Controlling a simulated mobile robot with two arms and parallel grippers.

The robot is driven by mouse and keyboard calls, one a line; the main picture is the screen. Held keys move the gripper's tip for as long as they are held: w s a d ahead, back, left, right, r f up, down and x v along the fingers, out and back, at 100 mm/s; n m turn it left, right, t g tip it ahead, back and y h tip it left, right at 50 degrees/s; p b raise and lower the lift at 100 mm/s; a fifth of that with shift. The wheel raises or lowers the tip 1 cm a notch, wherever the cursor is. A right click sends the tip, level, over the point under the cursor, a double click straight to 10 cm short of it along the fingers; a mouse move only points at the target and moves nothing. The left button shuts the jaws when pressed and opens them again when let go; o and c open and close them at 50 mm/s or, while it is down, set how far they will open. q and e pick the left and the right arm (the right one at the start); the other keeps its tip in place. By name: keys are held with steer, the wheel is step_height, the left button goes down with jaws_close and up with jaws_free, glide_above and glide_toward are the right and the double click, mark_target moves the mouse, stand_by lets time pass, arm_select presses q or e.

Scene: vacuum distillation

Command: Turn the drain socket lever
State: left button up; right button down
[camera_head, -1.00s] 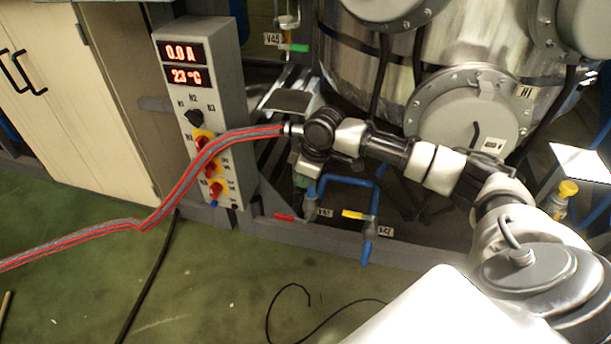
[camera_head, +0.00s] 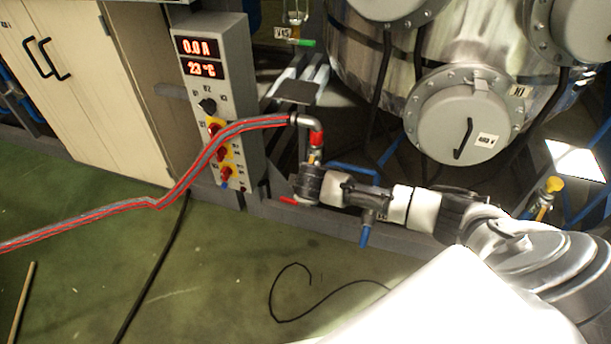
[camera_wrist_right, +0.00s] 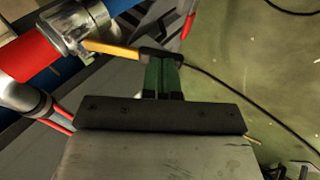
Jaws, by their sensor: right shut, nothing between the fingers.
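A metal drain fitting (camera_head: 309,122) with a red sleeve (camera_head: 317,138) carries the end of a red-and-grey hose (camera_head: 215,143). In the right wrist view, the red sleeve (camera_wrist_right: 28,52), a metal collar (camera_wrist_right: 75,25) and a yellow lever (camera_wrist_right: 108,47) show at upper left. My right gripper (camera_wrist_right: 161,56) is shut and empty. Its dark fingertips are at the lever's free end; I cannot tell whether they touch it. In the head view, the end of my right arm (camera_head: 312,184) is just below the fitting. My left gripper is not in view.
A red-handled valve (camera_head: 290,201) and a blue outlet (camera_head: 365,236) are close to my right arm. A grey control box (camera_head: 222,100) stands left of the fitting, and a steel vessel (camera_head: 400,70) behind it. The green floor (camera_head: 220,270) in front is mostly open, with cables on it.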

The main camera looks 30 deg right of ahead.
steer(key=f, duration=0.1)
steer(key=f+t+h+b, duration=0.1)
steer(key=f+t+h, duration=0.1)
steer(key=shift+w+d+n+b, duration=0.2)
steer(key=shift+d+n+b, duration=0.1)
steer(key=shift+b, duration=0.1)
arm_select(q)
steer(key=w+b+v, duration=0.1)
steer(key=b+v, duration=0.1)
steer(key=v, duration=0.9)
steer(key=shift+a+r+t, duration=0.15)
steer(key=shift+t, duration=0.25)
arm_select(e)
steer(key=shift+w+d+f+t+h, duration=0.25)
steer(key=shift+w+d+f, duration=0.15)
steer(key=shift+f, duration=0.2)
steer(key=shift+w+d+f+t+h, duration=0.25)
steer(key=shift+w+d+f, duration=0.15)
steer(key=shift+f, duration=0.2)
steer(key=shift+d, duration=0.1)
